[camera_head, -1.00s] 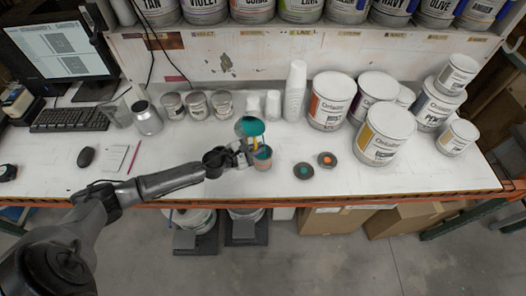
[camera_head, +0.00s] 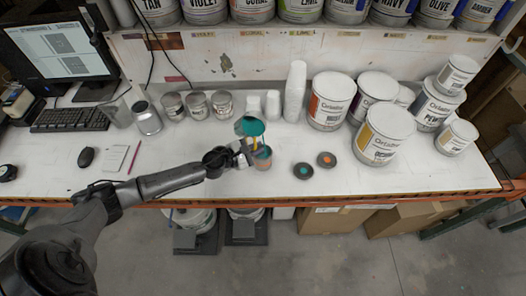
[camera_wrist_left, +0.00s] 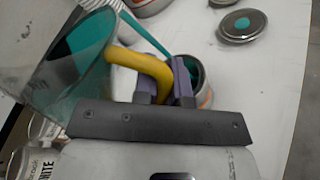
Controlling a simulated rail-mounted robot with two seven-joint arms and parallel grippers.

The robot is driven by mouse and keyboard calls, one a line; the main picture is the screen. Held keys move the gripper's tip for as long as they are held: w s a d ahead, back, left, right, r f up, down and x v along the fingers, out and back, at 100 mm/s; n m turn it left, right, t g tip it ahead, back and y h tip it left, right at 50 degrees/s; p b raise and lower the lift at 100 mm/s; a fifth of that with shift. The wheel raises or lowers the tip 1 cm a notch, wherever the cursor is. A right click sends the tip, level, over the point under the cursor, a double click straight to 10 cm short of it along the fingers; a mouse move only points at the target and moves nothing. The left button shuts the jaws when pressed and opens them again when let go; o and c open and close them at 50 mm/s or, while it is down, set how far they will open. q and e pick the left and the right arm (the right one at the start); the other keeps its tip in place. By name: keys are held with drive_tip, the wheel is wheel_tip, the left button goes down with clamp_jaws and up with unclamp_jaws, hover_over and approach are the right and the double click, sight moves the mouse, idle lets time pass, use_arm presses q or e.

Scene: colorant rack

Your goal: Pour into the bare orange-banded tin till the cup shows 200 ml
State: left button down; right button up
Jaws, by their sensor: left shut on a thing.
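A clear cup (camera_head: 250,127) with a yellow handle (camera_wrist_left: 148,66) holds teal liquid and is tipped over the tin. It fills the upper left of the left wrist view (camera_wrist_left: 62,62). My left gripper (camera_head: 244,151) is shut on the handle. A teal stream (camera_wrist_left: 146,32) runs from the cup's lip toward the open mouth of the orange-banded tin (camera_head: 262,160). That tin stands on the bench just beyond the gripper fingers in the left wrist view (camera_wrist_left: 205,92), with teal inside. I cannot read the cup's scale. My right gripper is not in view.
Two round lids, one teal-dotted (camera_head: 303,171) and one orange-dotted (camera_head: 326,159), lie right of the tin. Small tins (camera_head: 197,105), stacked paper cups (camera_head: 295,92) and large paint cans (camera_head: 332,101) stand behind. The bench front is clear to the right.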

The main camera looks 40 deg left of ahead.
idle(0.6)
use_arm(q)
drive_tip(key=shift+a+y, duration=0.15)
drive_tip(key=shift+y, duration=0.15)
idle(0.4)
drive_tip(key=shift+m+p, duration=0.3)
drive_tip(key=shift+p, duration=0.1)
idle(0.4)
drive_tip(key=shift+a, duration=0.15)
idle(0.6)
drive_tip(key=shift+m+p, duration=0.3)
drive_tip(key=shift+p, duration=0.1)
idle(0.4)
drive_tip(key=shift+a, duration=0.15)
idle(0.6)
drive_tip(key=shift+p, duration=0.3)
idle(0.5)
drive_tip(key=shift+a+r+m+y, duration=0.1)
drive_tip(key=shift+m+y, duration=0.2)
drive_tip(key=shift+y, duration=0.1)
idle(0.3)
drive_tip(key=shift+a+p, duration=0.1)
drive_tip(key=shift+p, duration=0.25)
idle(0.3)
